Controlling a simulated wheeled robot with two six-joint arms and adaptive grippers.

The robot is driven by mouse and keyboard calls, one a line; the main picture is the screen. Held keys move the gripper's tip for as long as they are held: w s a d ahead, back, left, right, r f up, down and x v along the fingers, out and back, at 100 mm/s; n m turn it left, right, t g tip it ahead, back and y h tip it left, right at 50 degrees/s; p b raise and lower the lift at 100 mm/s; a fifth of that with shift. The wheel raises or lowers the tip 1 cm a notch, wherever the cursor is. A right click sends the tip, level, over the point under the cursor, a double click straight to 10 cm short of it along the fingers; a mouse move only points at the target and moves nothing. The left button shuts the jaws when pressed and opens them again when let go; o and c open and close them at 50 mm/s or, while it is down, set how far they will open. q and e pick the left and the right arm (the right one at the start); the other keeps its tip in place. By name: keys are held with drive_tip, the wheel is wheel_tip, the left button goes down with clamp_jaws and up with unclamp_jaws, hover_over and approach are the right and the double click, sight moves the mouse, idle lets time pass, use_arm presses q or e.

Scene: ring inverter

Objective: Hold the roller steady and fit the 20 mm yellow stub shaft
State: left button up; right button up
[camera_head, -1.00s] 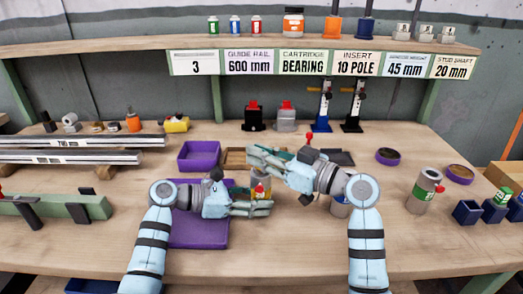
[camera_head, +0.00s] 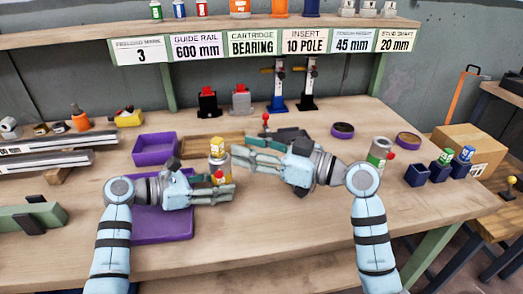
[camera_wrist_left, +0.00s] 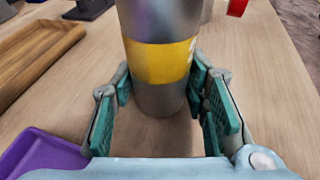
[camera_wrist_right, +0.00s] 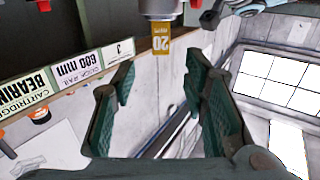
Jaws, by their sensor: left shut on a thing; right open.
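The roller (camera_head: 217,162) stands upright, a grey cylinder with a yellow band. In the left wrist view the roller (camera_wrist_left: 160,65) is between my left gripper's (camera_wrist_left: 162,108) green pads. My left gripper (camera_head: 230,192) is shut on it. The yellow stub shaft (camera_head: 217,146) stands at the roller's top end. In the right wrist view the stub shaft (camera_wrist_right: 161,42), marked 20, projects from the grey roller end; its seating depth is hidden. My right gripper (camera_head: 243,159) is open, to the right of the stub shaft. Its spread fingers (camera_wrist_right: 160,85) show nothing held.
Purple trays (camera_head: 154,147) and a wooden tray (camera_head: 200,147) lie nearby. Blue bins (camera_head: 417,175) are at the right. The front right table is clear.

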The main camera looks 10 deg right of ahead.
drive_tip(key=v, duration=0.4)
use_arm(q)
drive_tip(key=o, duration=0.9)
drive_tip(key=shift+o, duration=0.2)
